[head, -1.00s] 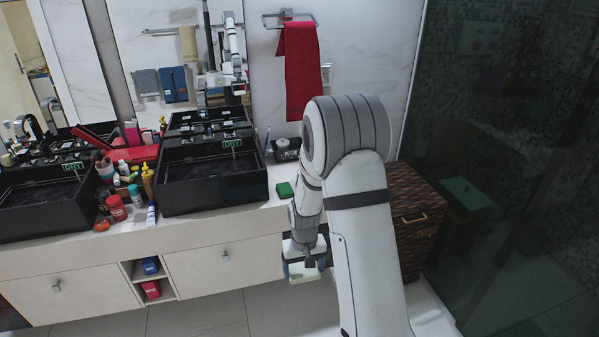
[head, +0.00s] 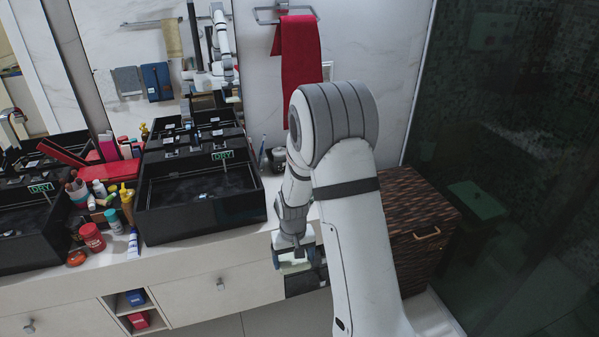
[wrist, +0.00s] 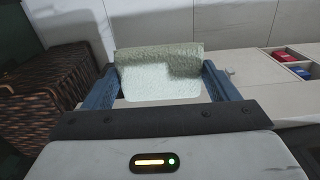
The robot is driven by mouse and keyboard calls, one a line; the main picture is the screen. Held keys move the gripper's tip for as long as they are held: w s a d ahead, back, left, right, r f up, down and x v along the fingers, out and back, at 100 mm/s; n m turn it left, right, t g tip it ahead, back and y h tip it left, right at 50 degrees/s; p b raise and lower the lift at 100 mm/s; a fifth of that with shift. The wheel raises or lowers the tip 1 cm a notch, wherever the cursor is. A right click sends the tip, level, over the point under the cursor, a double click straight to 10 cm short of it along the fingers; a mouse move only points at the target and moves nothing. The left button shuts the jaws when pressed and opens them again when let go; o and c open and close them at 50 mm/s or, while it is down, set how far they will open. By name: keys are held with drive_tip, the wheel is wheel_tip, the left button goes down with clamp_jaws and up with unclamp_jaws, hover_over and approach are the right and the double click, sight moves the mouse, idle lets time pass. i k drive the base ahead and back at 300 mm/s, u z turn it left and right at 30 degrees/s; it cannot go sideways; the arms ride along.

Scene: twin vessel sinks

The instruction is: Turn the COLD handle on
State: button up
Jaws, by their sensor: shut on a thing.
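My gripper (head: 294,262) hangs in front of the counter's right end, below the counter top. Its two blue fingers are shut on a pale green textured block (wrist: 160,75), which spans the gap in the wrist view. A black deck (head: 195,135) behind that basin carries small fittings with pale marks. I cannot read "COLD" on any of them or tell which is that handle. My gripper is apart from the sink and its fittings.
Bottles and jars (head: 95,220) crowd the counter between the sinks. A dark jar (head: 277,158) stands behind my arm. A woven brown cabinet (head: 415,225) is at right, beside a dark glass panel (head: 510,150). A red towel (head: 300,60) hangs on the wall.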

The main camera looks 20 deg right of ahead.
sight(218, 140)
drive_tip(key=u, duration=0.05)
drive_tip(key=i, duration=1.35)
